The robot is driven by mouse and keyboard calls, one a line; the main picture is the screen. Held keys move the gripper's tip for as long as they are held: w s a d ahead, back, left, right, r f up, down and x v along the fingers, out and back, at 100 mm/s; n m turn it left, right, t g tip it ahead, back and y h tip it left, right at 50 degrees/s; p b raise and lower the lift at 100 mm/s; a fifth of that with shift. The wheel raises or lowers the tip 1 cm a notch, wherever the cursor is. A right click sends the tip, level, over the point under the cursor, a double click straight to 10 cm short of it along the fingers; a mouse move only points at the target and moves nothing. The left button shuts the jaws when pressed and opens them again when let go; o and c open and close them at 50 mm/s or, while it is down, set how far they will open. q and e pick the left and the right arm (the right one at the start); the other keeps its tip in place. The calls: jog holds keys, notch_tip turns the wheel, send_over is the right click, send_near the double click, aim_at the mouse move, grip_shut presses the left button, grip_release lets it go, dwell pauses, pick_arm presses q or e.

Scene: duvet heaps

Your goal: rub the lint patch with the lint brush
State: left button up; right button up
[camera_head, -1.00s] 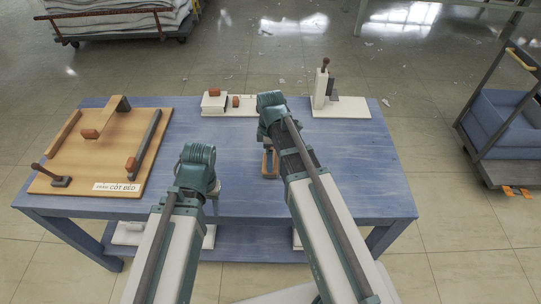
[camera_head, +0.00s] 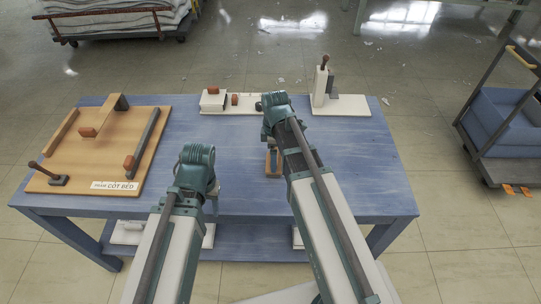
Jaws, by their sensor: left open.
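I cannot clearly make out a lint patch or a lint brush on the blue table (camera_head: 330,180). A small brown wooden piece (camera_head: 273,163) shows just below my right gripper (camera_head: 271,145); I cannot tell whether it is held or lies on the table. The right arm's wrist hides much of that gripper. My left gripper (camera_head: 213,198) is open over the front middle of the table, with its fingers largely hidden behind its wrist. Nothing shows in it.
A wooden board (camera_head: 95,145) with bars, knobs and a label lies at the left. A white base with a block (camera_head: 213,100) stands at the back, and a white upright stand (camera_head: 321,86) at the back right. The table's right part is clear. A trolley (camera_head: 505,115) stands beyond.

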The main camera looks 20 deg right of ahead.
jog(key=shift+s+d+r, duration=0.1)
jog(key=shift+s+d, duration=0.05)
jog(key=shift+d, duration=0.4)
jog(key=shift+s+d, duration=0.15)
jog(key=shift+d, duration=0.35)
jog(key=shift+d, duration=0.1)
jog(key=shift+s+d, duration=0.25)
jog(key=shift+d, duration=0.55)
jog(key=shift+s+d, duration=0.25)
jog(key=shift+d, duration=0.5)
jog(key=shift+s+d, duration=0.25)
jog(key=shift+d, duration=0.6)
jog(key=shift+s+d, duration=0.2)
jog(key=shift+d, duration=0.65)
jog(key=shift+w, duration=0.15)
jog(key=shift+w+d+f, duration=0.2)
jog(key=shift+w, duration=0.55)
